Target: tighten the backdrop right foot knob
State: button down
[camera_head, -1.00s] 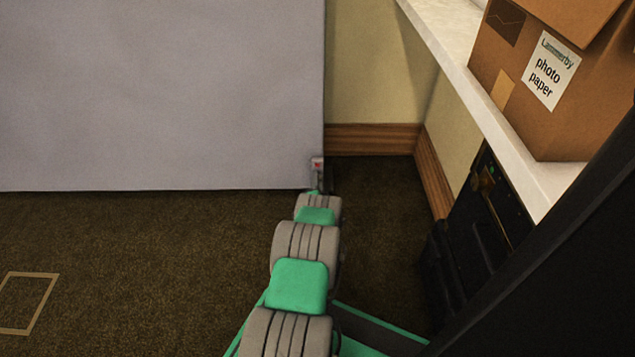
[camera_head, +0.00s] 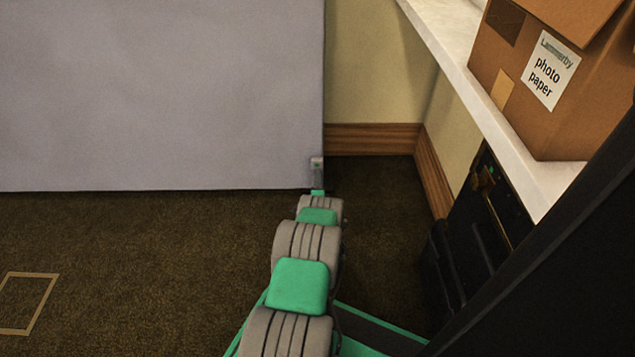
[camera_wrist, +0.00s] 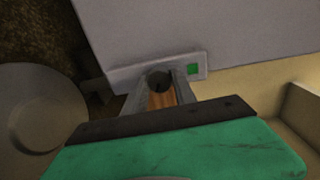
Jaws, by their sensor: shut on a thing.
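The grey backdrop (camera_head: 165,95) hangs upright, its lower right corner just beyond the end of my arm. A small grey foot plate (camera_head: 316,163) shows at that corner with a tiny green mark. The head view hides the knob and fingers.
A shelf (camera_head: 470,95) with a photo paper box (camera_head: 548,85) runs along the right. Black cases (camera_head: 485,215) stand on the floor below it. Wooden skirting (camera_head: 372,138) lines the wall. The carpet at left is clear except for a taped outline (camera_head: 30,300).

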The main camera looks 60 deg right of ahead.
jog(key=shift+f, duration=0.1)
jog(key=c, duration=1)
grip_release()
jog(key=p+v, duration=0.4)
jog(key=v, duration=0.4)
